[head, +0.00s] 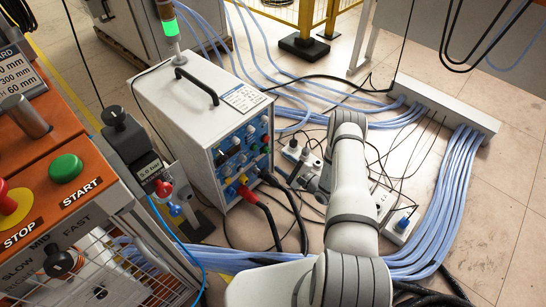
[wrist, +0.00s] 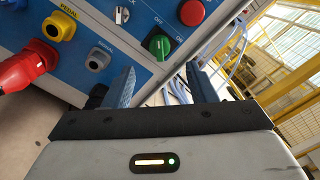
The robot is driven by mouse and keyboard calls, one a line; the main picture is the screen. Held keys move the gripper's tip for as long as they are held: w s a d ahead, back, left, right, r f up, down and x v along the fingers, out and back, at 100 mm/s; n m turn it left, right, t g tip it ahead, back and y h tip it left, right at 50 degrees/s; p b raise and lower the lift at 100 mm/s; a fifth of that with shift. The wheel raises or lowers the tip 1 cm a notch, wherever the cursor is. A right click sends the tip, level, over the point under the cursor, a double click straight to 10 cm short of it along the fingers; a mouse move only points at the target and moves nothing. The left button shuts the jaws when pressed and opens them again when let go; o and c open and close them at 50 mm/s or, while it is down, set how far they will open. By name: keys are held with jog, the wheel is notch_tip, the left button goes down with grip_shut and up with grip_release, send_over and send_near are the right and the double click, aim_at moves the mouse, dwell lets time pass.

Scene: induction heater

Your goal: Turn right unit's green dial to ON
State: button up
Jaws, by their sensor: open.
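The green dial (wrist: 159,43) sits on the blue front panel of a white heater unit (head: 175,105), near the panel's edge in the wrist view. OFF and ON lettering is printed around it; I cannot tell for sure which one its handle points to. In the wrist view my gripper (wrist: 162,85) is open and empty, its two dark fingers apart, with the dial just beyond and between them. No contact shows. In the head view my gripper (head: 307,175) is in front of the unit's panel at its right, partly hidden by my arm.
Power strips (head: 398,225) and blue cables lie on the floor around my arm. An orange START/STOP console (head: 60,150) stands at left.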

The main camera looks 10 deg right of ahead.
aim_at(270, 153)
jog(key=shift+b+x, duration=1)
jog(key=shift+x, duration=2.75)
jog(key=shift+c, duration=0.5)
